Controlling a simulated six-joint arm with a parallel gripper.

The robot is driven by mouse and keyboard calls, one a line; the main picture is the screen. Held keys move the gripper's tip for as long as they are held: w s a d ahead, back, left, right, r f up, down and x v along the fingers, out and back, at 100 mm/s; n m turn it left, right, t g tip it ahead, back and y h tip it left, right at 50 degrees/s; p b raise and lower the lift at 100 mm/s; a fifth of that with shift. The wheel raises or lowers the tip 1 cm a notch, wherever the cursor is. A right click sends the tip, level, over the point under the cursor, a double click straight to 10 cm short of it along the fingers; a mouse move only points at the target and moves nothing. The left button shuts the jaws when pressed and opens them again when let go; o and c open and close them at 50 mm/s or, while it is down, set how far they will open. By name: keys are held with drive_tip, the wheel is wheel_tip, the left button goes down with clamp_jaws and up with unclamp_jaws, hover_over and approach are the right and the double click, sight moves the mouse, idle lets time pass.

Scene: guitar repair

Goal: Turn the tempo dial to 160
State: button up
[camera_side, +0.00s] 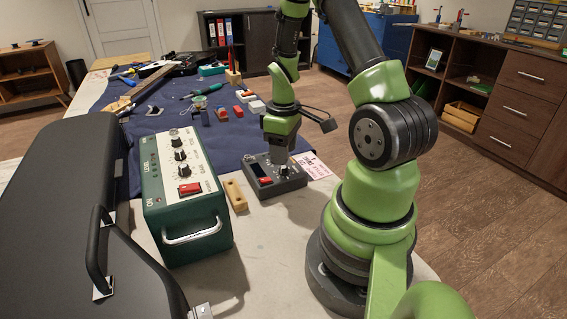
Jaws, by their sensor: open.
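The tempo box (257,188) is a small dark grey unit with a display and a red button, lying on the table in the middle of the side view. Its dial (282,170) is at the right part of its top, small and partly hidden by my gripper. My gripper (280,164) points down right over the dial, with its fingertips at or just above it. I cannot tell whether the fingers touch the dial. The jaws are open. The display's number and the dial's setting are too small to read.
A green amplifier box (195,213) with knobs and a red switch stands left of the tempo box, with a wooden block (235,195) between them. A pink-printed card (311,165) lies to the right. Tools and small coloured parts lie on the blue mat (225,151) behind. A black case (55,220) fills the left.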

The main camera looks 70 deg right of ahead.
sight(283, 167)
drive_tip(key=shift+f, duration=2)
drive_tip(key=shift+c, duration=0.5)
clamp_jaws()
drive_tip(key=shift+m, duration=0.4)
